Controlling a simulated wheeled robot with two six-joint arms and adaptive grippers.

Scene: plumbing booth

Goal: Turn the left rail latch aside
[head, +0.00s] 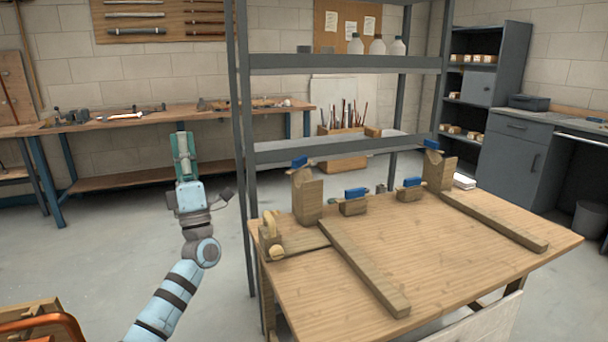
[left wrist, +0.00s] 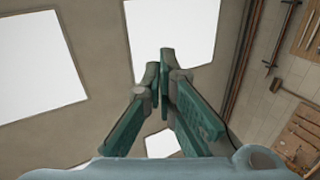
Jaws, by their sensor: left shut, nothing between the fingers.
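My left gripper (head: 181,135) points up in the open air left of the wooden workbench (head: 450,285), well apart from it. In the left wrist view its green fingers (left wrist: 166,62) come together at the tips with nothing between them. Two long wooden rails lie on the bench: a left rail (head: 365,268) and a right rail (head: 495,220). At the bench's left corner a small upright wooden piece (head: 269,224) stands beside a round knob (head: 277,251); I cannot tell whether this is the left rail latch. My right gripper is not in view.
Tall wooden blocks (head: 308,200) and low blocks (head: 352,207) with blue tops stand along the bench's back edge. A grey shelf post (head: 240,170) stands between my left gripper and the bench.

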